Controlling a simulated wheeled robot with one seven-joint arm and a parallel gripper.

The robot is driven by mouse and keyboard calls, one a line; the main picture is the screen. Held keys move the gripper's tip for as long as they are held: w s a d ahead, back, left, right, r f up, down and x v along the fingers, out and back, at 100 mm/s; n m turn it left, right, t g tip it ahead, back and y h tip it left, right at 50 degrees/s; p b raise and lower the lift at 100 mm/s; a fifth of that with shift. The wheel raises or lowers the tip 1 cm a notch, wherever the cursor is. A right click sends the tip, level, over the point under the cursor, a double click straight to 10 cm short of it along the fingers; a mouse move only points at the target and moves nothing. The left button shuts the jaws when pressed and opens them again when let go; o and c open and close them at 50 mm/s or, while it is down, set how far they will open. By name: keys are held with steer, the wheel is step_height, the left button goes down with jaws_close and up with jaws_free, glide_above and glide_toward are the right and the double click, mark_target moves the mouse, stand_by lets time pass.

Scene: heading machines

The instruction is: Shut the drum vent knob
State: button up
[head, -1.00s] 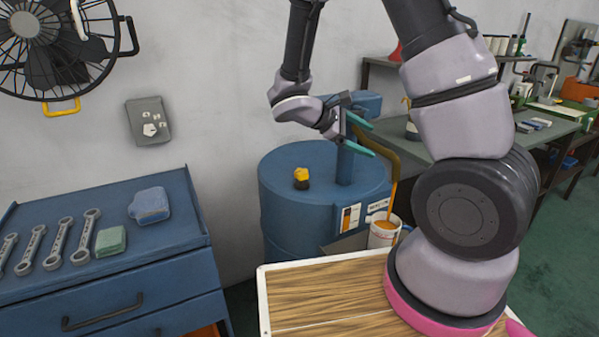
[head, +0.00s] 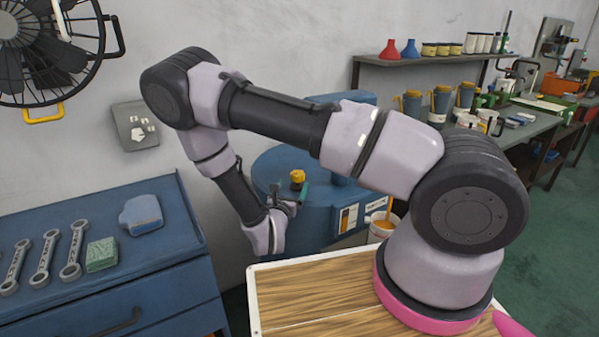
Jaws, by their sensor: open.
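The blue drum (head: 275,165) stands against the wall beyond my wooden-topped base. The yellow vent knob (head: 297,177) with a dark lower part sits on the drum's top. My gripper (head: 291,191) is open, low in front of the knob in the head view. One teal finger shows just right of the knob's lower part. I cannot tell whether the fingers touch the knob. My arm hides part of the drum's top and its pump. Orange liquid runs in a stream (head: 388,208) into a white bucket (head: 382,227) at the drum's right.
A blue tool cabinet (head: 110,297) with wrenches, a sponge and a blue cloth-like block stands at left. A wall fan (head: 45,50) and a grey wall box (head: 135,125) are above it. A workbench (head: 545,135) and a shelf with jars are at right.

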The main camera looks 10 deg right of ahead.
mark_target(300, 171)
steer(key=x, duration=1)
steer(key=shift+w, duration=0.1)
steer(key=shift+d, duration=0.1)
steer(key=c, duration=1.3)
steer(key=shift+c, duration=0.2)
